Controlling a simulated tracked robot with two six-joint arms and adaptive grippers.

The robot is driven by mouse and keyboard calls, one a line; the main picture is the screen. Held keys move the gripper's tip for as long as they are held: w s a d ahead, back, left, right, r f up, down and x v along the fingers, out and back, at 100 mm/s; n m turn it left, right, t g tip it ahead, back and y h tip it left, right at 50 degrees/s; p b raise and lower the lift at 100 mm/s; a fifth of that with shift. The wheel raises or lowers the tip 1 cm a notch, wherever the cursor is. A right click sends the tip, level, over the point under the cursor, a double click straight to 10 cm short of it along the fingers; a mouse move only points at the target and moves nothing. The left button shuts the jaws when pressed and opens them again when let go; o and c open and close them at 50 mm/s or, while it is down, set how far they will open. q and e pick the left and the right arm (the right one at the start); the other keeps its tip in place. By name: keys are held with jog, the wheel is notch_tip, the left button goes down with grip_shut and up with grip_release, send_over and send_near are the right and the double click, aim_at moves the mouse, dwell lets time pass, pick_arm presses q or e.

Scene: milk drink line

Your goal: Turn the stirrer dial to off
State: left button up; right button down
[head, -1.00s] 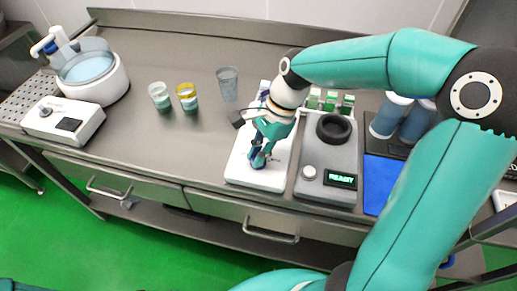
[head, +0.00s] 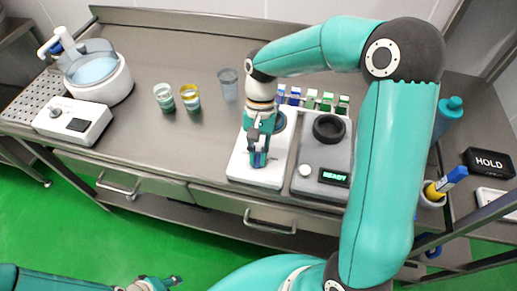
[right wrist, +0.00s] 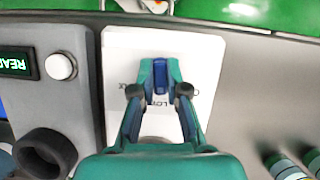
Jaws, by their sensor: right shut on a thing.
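The stirrer is a white flat unit (head: 240,166) near the front of the bench, with printed lettering that includes "LOW" in the right wrist view. Its blue dial (right wrist: 160,78) is at the unit's front end. My right gripper (head: 259,158) points down at the unit and is shut on the dial, with one finger on each side; it also shows in the right wrist view (right wrist: 160,72). The fingers cover much of the dial and some lettering, so its exact setting is not readable. My left gripper (head: 158,284) is low at the bottom edge, away from the bench.
A grey device (head: 323,160) with a black ring and a "READY" display stands close on the right. Small colored vials stand behind. Several cups (head: 190,97) stand left of the stirrer. A white bath unit (head: 98,78) is at far left. Bare bench lies between.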

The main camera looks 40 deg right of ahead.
jog(key=n+h, duration=0.1)
jog(key=n, duration=0.1)
jog(key=n+p, duration=0.1)
jog(key=n, duration=0.2)
jog(key=shift+w+r+n+g+h, duration=0.2)
jog(key=shift+n+g+h, duration=0.1)
jog(key=shift+g+h, duration=0.1)
jog(key=n+h, duration=0.2)
jog(key=n, duration=0.2)
jog(key=shift+f+n, duration=0.1)
jog(key=shift+n, duration=0.3)
jog(key=c, duration=1.2)
grip_release()
jog(key=shift+s, duration=0.1)
jog(key=v, duration=1.2)
jog(key=shift+f, duration=0.15)
